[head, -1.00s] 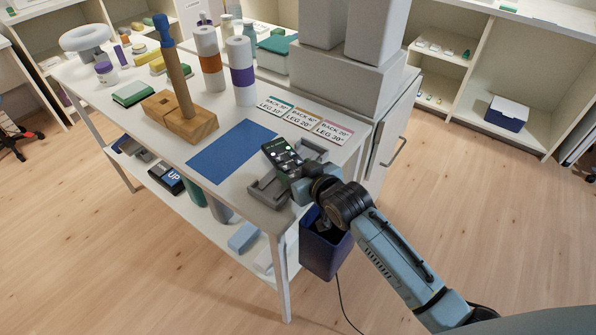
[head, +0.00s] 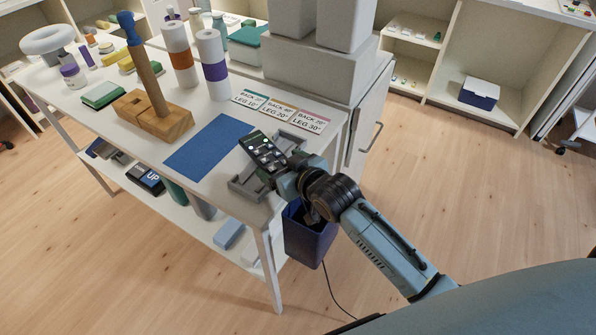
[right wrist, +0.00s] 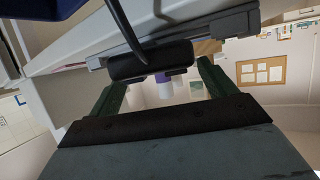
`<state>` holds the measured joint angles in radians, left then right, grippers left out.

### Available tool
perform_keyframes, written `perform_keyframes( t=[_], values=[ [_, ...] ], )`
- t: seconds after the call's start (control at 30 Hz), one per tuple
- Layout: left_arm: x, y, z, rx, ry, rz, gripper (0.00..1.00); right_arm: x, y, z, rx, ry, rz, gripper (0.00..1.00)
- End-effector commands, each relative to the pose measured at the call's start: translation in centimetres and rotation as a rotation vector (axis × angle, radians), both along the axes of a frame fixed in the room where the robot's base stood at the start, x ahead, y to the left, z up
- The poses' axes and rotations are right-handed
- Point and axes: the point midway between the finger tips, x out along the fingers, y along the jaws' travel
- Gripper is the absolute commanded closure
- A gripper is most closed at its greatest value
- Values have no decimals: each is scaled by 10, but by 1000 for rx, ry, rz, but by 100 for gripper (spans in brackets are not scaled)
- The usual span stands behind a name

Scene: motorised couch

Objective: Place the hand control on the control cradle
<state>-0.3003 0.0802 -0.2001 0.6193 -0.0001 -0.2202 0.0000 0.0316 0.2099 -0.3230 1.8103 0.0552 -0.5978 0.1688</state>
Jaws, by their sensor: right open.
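The hand control (head: 263,150), a dark handset with light buttons, lies over the grey control cradle (head: 243,188) at the table's near right corner. I cannot tell whether it is fully seated. My right gripper (head: 284,180) is at the near end of the handset; its fingers are mostly hidden in the head view. In the right wrist view, the green fingers are apart, and the dark end of the hand control (right wrist: 150,62) with its cord sits between or just beyond their tips. Contact is unclear. My left gripper is not in view.
A blue mat (head: 212,147) lies left of the cradle, with label cards (head: 283,110) behind it. A wooden block with a post (head: 155,118) stands further left. A dark blue bin (head: 308,240) is below the table's right edge, and a cord (head: 332,292) hangs to the floor.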

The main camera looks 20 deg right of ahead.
Motion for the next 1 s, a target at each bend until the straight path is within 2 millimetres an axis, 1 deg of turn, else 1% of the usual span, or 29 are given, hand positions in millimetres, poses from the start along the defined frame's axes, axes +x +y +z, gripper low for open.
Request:
perform_keyframes(
  t=[0.03,0.2,0.3,0.43,0.6,1.0],
  values=[
    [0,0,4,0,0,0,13,-10,-3,5,-1,2,0,17],
    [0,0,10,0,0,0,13,-43,-12,19,-2,1,1,17],
    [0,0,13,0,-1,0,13,-60,-17,26,-1,2,0,17],
    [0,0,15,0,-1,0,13,-76,-21,33,-1,1,0,17],
    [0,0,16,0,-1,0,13,-85,-24,37,0,0,0,17],
    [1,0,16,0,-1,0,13,-86,-24,37,-1,0,0,17]
  ],
)
